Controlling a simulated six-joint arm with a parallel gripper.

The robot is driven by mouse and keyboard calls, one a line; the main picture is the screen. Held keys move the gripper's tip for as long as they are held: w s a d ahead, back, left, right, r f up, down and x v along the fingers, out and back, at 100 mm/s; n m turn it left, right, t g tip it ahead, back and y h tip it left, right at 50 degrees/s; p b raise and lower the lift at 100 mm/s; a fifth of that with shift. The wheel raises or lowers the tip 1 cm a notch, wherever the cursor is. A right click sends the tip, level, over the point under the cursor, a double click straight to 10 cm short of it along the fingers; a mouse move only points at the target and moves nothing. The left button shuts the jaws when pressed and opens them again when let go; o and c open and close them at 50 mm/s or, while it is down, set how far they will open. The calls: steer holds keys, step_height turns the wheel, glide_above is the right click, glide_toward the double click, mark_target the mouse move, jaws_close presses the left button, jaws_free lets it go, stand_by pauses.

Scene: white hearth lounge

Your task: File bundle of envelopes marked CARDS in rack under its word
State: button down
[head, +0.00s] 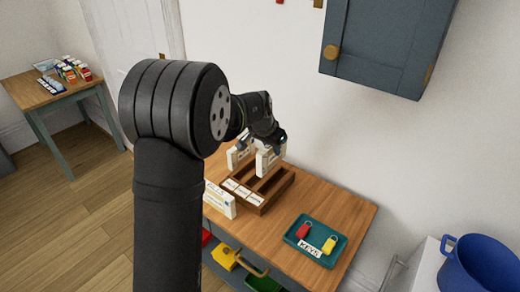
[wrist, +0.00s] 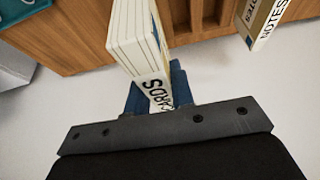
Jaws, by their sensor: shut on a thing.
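A white bundle of envelopes marked CARDS (wrist: 135,30) is upright between the blue fingers of my gripper (wrist: 158,88). In the head view my gripper (head: 271,141) is shut on this bundle (head: 268,163), over the back right part of the wooden rack (head: 279,185). I cannot tell whether its lower edge is inside a slot. The rack has several slots and white labels along its front, too small to read. A bundle marked NOTES (wrist: 264,20) stands to the right in the wrist view; a similar white bundle (head: 238,155) stands at the rack's back left in the head view.
Another white bundle (head: 220,199) stands at the rack's front left. A teal tray (head: 298,245) labelled KEYS holds a red and a yellow key tag on the tabletop (head: 345,205). A blue-grey cabinet (head: 385,45) hangs above right. A blue pot (head: 480,265) is at far right.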

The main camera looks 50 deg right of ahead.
steer(key=s, duration=0.6)
steer(key=shift+w+f, duration=5.15)
steer(key=shift+w, duration=0.05)
steer(key=shift+f, duration=0.1)
steer(key=c, duration=1.3)
jaws_free()
steer(key=shift+o, duration=0.2)
steer(key=v, duration=1.2)
